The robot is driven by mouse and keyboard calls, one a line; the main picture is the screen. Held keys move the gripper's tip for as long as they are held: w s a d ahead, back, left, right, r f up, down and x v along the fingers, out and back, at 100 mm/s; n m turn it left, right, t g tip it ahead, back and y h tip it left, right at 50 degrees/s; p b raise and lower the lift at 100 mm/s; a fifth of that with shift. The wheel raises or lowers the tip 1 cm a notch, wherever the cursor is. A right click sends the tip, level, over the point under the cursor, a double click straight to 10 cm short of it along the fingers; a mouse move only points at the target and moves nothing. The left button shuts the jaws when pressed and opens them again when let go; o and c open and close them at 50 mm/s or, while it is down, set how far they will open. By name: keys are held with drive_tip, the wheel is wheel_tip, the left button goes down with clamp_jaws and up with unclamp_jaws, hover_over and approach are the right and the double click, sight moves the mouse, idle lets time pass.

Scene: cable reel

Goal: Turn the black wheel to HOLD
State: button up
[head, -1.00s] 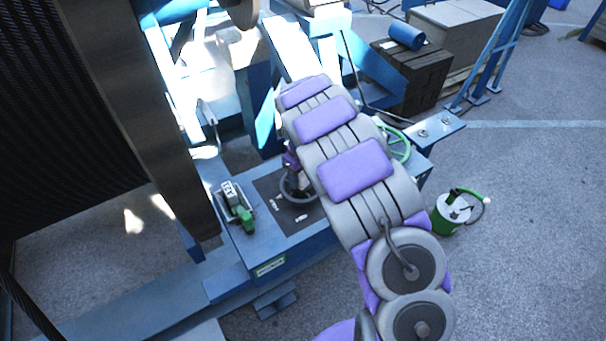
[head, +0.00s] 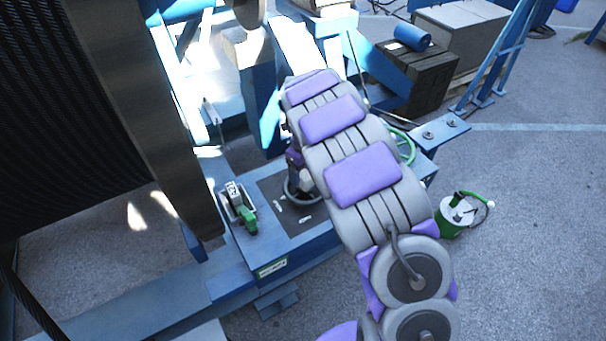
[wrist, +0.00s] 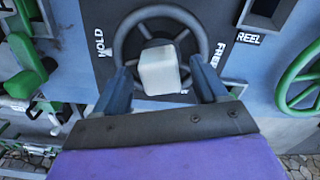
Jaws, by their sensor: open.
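The black wheel (wrist: 133,42) lies on a dark panel on the blue frame. In the wrist view the word HOLD (wrist: 100,42) is at its left and FREE (wrist: 217,55) at its right. A pale grey block (wrist: 160,70) covers its near middle; I cannot tell if it belongs to the wheel. My gripper (wrist: 160,80) is open, with one finger on each side of that block, over the wheel's near half. Contact is not clear. In the head view my arm hides part of the wheel (head: 292,196), and the gripper is mostly hidden.
A green handwheel (wrist: 292,80) stands right of the panel, by the REEL label (wrist: 249,38). A green-handled lever (head: 246,216) sits left of the panel. A big cable reel (head: 120,110) fills the far left. A green canister (head: 455,214) stands on the open floor at right.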

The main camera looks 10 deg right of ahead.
wheel_tip(320, 180, up, 15)
idle(0.3)
drive_tip(key=shift+a+r, duration=0.1)
drive_tip(key=s+d+n+b, duration=0.3)
drive_tip(key=s+n, duration=0.3)
drive_tip(key=s, duration=0.4)
drive_tip(key=s+d+n+b, duration=0.4)
drive_tip(key=s+n, duration=0.2)
drive_tip(key=s, duration=0.4)
drive_tip(key=s+f+n+b, duration=0.1)
drive_tip(key=s+f+n, duration=0.2)
drive_tip(key=s+n, duration=0.2)
drive_tip(key=s+a+f+n+g+b, duration=0.1)
drive_tip(key=s+f+n, duration=0.3)
drive_tip(key=s, duration=0.6)
drive_tip(key=s+f+n+b, duration=0.3)
drive_tip(key=s+f+n, duration=0.1)
drive_tip(key=s+n, duration=0.3)
drive_tip(key=shift+s+a+g, duration=0.2)
drive_tip(key=shift+a+g, duration=0.05)
drive_tip(key=shift+g, duration=0.15)
